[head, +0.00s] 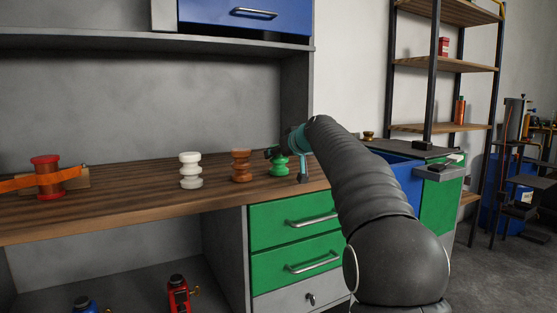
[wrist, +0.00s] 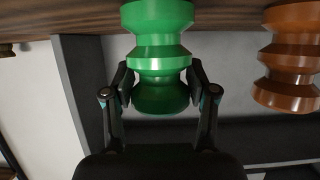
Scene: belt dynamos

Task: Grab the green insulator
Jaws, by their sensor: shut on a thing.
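The green insulator (head: 279,167) is a ribbed spool standing near the right end of the wooden workbench. My gripper (head: 285,150) is at its upper part in the head view, and partly hides it. In the wrist view, which shows the scene upside down, the green insulator (wrist: 158,50) is between the two fingers of my gripper (wrist: 160,88). The fingers are shut on it, one on each side, near its top end.
A brown insulator (head: 241,166) stands just left of the green one, and a white insulator (head: 190,170) farther left. A red spool with an orange belt (head: 47,177) is at the far left of the workbench (head: 120,200). Green drawers (head: 295,222) are below.

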